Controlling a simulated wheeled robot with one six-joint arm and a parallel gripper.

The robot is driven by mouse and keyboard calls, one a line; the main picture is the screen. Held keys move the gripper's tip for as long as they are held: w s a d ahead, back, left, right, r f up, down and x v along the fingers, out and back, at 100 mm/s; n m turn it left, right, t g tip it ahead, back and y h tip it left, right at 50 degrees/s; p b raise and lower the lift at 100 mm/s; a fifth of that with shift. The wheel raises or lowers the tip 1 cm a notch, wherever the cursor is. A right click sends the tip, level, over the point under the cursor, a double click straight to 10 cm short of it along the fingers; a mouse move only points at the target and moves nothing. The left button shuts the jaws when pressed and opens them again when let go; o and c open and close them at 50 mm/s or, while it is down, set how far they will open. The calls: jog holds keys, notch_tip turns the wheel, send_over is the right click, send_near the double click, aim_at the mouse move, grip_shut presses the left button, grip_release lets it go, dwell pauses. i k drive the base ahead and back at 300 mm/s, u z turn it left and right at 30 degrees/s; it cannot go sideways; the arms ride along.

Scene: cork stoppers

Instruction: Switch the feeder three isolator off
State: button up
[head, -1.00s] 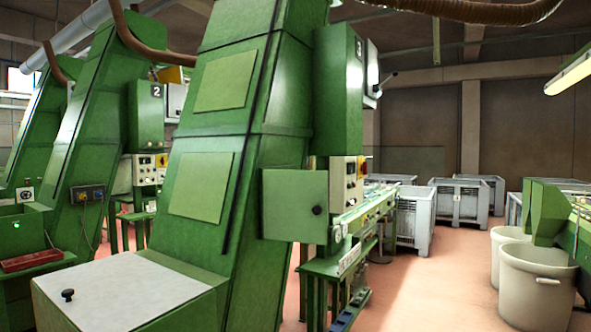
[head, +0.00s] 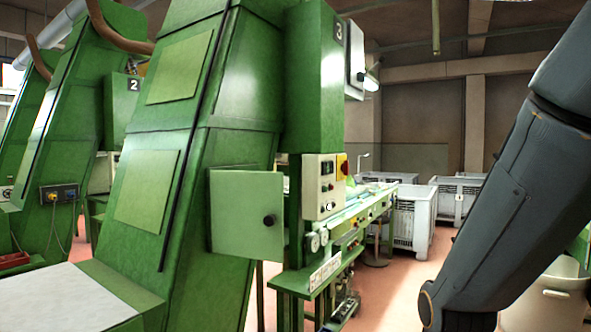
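The machine marked 3, a green feeder (head: 165,150), stands in the middle of the head view. A cream control box (head: 318,190) is fixed to its right side, under a tall green cabinet (head: 312,80) with the number 3. On the box's right face is the isolator (head: 343,167), a red knob on a yellow plate, seen at a steep angle. It is too small to tell which way the knob points. My arm crosses the right side of the view, well apart from the isolator. My gripper is out of view.
A light green square door (head: 247,214) sticks out left of the control box. A green bench line (head: 365,210) runs back behind it. Grey crates (head: 412,218) stand at the back. A pale bin (head: 555,300) is at the right. Pink floor shows between bench and bin.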

aim_at(345, 167)
jog(key=z, duration=0.45)
jog(key=i, duration=0.7)
jog(key=z, duration=0.8)
jog(key=i, duration=0.95)
jog(key=u, duration=0.55)
jog(key=i, duration=0.75)
jog(key=u, duration=0.45)
